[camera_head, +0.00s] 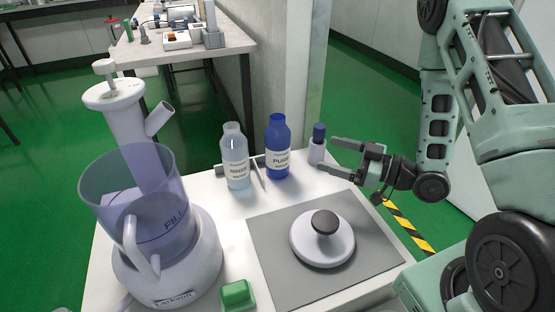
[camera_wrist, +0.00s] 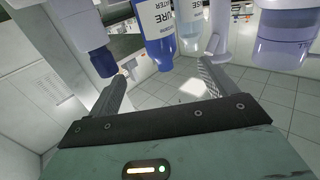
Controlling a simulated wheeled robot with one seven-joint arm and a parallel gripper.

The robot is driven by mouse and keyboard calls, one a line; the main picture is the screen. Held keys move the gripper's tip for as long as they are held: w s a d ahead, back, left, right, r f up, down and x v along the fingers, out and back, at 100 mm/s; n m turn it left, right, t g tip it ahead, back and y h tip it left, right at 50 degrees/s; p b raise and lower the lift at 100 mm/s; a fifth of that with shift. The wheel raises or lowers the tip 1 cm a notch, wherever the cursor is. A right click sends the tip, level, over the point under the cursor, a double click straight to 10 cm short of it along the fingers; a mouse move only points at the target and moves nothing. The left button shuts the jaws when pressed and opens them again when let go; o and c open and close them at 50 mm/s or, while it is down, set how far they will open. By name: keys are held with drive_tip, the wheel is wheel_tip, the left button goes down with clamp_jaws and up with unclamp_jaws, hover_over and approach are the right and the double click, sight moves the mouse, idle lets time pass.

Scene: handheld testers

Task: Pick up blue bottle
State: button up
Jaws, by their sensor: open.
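The blue bottle (camera_head: 278,158) stands upright at the back of the white table, with a white label reading "PURE". In the wrist view, which looks inverted, its blue body and label (camera_wrist: 157,30) show above the space between the fingers, partly cut off by the top edge. My gripper (camera_head: 328,154) is open and empty to the right of the blue bottle, its fingers pointing left. In the wrist view my gripper (camera_wrist: 163,73) has its fingers spread wide. No contact with the bottle shows.
A small blue-capped bottle (camera_head: 317,152) stands close to my fingertips. A clear bottle (camera_head: 235,165) stands left of the blue one, with a thin tool between them. A grey mat (camera_head: 274,270) with a white, black-knobbed device (camera_head: 322,245) lies in front. A large blender-like machine (camera_head: 180,255) occupies the left.

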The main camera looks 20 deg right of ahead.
sight(289, 141)
drive_tip(key=b+x, duration=0.2)
drive_tip(key=x, duration=0.9)
drive_tip(key=shift+w+a, duration=0.1)
drive_tip(key=shift+a, duration=0.05)
drive_tip(key=shift+b+x, duration=0.85)
drive_tip(key=shift+x, duration=1.9)
drive_tip(key=shift+f, duration=0.15)
drive_tip(key=shift+c, duration=0.2)
drive_tip(key=c, duration=1.4)
